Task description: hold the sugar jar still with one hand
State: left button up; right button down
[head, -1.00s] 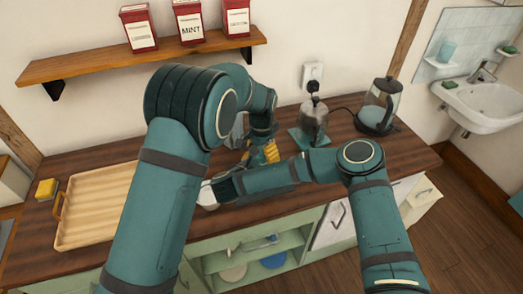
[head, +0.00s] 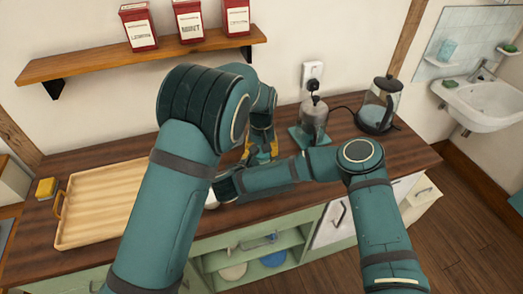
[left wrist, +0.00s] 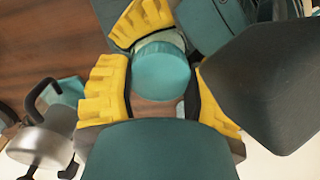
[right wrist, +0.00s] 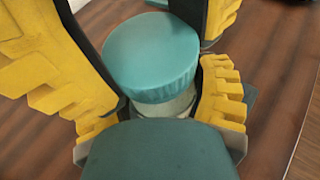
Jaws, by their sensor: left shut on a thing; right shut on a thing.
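The sugar jar has a round teal lid and a pale, clear body below it. It stands out in the left wrist view (left wrist: 161,72) and in the right wrist view (right wrist: 152,55). My left gripper (head: 262,152) comes down over it from above, its yellow-padded fingers shut on either side. My right gripper (right wrist: 150,85) is shut around it too, with a pad close to the body under the lid. Which part each gripper presses is hard to tell. In the head view, my arms hide the jar and most of the right gripper.
A wooden tray (head: 66,240) lies on the counter's left, with a yellow block (head: 46,188) beside it. A grey appliance on a teal base (head: 313,122) and a glass kettle (head: 379,103) stand at the right. Red tins (head: 188,20) sit on the wall shelf (head: 90,66).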

dwell(0.3)
pick_arm(q)
jog(key=o, duration=1.2)
